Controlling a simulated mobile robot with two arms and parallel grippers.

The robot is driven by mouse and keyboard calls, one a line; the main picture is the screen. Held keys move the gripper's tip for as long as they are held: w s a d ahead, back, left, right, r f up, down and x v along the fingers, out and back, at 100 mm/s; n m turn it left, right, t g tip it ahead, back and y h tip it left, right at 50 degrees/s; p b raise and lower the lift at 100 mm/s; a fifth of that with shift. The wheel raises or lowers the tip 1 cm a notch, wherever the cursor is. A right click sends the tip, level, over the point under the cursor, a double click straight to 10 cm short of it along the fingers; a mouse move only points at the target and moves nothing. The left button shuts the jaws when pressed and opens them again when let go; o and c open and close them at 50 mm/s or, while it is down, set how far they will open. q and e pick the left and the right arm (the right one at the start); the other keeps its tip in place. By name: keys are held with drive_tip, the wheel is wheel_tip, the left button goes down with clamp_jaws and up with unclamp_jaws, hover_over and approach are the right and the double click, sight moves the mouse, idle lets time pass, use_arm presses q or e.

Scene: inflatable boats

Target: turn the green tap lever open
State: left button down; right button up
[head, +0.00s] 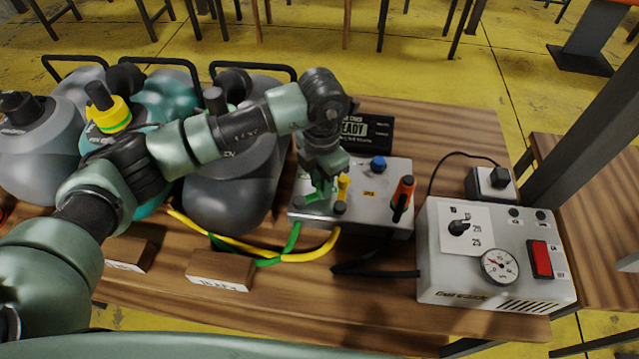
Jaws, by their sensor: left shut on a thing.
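The grey metal tap box (372,203) sits on the wooden bench, right of the boats. The green tap lever (313,196) is at the box's left end, partly hidden by my gripper. My left gripper (322,184) reaches down from above and is shut on the green lever. The lever's exact angle is hard to tell behind the fingers. A yellow lever (343,187) stands just right of the fingers. My right gripper is not in view.
An orange lever (403,194) and a blue knob (377,163) are also on the box. A white pump unit (495,255) with a gauge stands to the right. Green and yellow hoses (262,246) run in front. A black READY display (368,132) stands behind.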

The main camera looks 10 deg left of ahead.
use_arm(q)
drive_tip(key=shift+s+m, duration=0.1)
drive_tip(key=shift+m, duration=0.2)
drive_tip(key=c, duration=1.2)
unclamp_jaws()
drive_tip(key=shift+c, duration=0.2)
wheel_tip(320, 180, up, 7)
drive_tip(key=shift+d+f+b, duration=0.1)
drive_tip(key=shift+f+b, duration=0.05)
drive_tip(key=shift+b, duration=0.9)
drive_tip(key=shift+r, duration=0.6)
